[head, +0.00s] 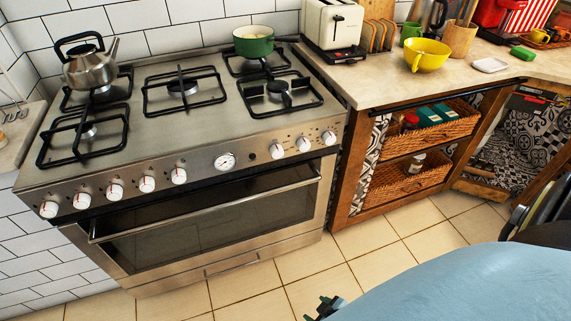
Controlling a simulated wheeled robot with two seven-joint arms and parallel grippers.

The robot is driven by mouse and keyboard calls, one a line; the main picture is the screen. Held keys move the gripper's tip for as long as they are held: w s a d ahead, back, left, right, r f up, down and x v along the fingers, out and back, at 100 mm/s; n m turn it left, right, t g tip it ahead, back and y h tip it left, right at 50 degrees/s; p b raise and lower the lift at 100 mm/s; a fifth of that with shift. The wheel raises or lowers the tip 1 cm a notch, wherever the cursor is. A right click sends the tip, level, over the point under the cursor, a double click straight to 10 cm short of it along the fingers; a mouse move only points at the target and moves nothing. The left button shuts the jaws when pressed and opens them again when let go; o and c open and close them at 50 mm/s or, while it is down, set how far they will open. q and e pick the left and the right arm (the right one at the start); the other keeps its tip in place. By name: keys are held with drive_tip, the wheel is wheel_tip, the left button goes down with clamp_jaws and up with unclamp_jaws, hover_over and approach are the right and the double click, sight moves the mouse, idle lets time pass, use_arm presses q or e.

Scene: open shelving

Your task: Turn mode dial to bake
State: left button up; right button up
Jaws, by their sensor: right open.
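A steel stove (200,207) stands at left and centre. Its front panel carries a row of white knobs with red marks, among them a left-end knob (49,209) and a right-end knob (329,138). A round white gauge (225,161) sits mid-panel. I cannot tell which knob is the mode dial, and its labels are too small to read. The oven door (205,215) is shut. My right gripper (322,305) shows at the bottom edge, open, dark and partly hidden. It is well below and apart from the knobs. My left gripper is not in view.
A large light blue rounded surface (470,285) fills the bottom right, beside dark chair backs (545,205). A kettle (90,66) and green pot (254,42) stand on the stove. A wooden counter (385,80) with a yellow bowl (427,55) adjoins it. Tiled floor before the oven is clear.

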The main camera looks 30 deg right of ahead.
drive_tip(key=w+r+t+b, duration=0.3)
drive_tip(key=w+r+t, duration=0.3)
drive_tip(key=w, duration=0.6)
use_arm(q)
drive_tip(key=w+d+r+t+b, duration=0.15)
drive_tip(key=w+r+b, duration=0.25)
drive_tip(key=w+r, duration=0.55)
use_arm(e)
drive_tip(key=m+t+h+b, duration=0.2)
drive_tip(key=m+t+h, duration=0.1)
drive_tip(key=t+h, duration=0.4)
approach(278, 155)
drive_tip(key=shift+t+y, duration=0.5)
drive_tip(key=shift+y, duration=0.2)
drive_tip(key=x, duration=0.2)
drive_tip(key=b+x, duration=0.1)
drive_tip(key=x, duration=0.2)
drive_tip(key=b+x, duration=0.1)
drive_tip(key=x, duration=0.1)
drive_tip(key=shift+w+d+f, duration=0.15)
drive_tip(key=shift+d, duration=0.25)
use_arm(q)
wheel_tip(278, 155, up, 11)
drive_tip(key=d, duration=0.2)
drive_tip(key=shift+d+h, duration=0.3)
use_arm(e)
drive_tip(key=shift+w+d, duration=0.1)
drive_tip(key=shift+w, duration=0.25)
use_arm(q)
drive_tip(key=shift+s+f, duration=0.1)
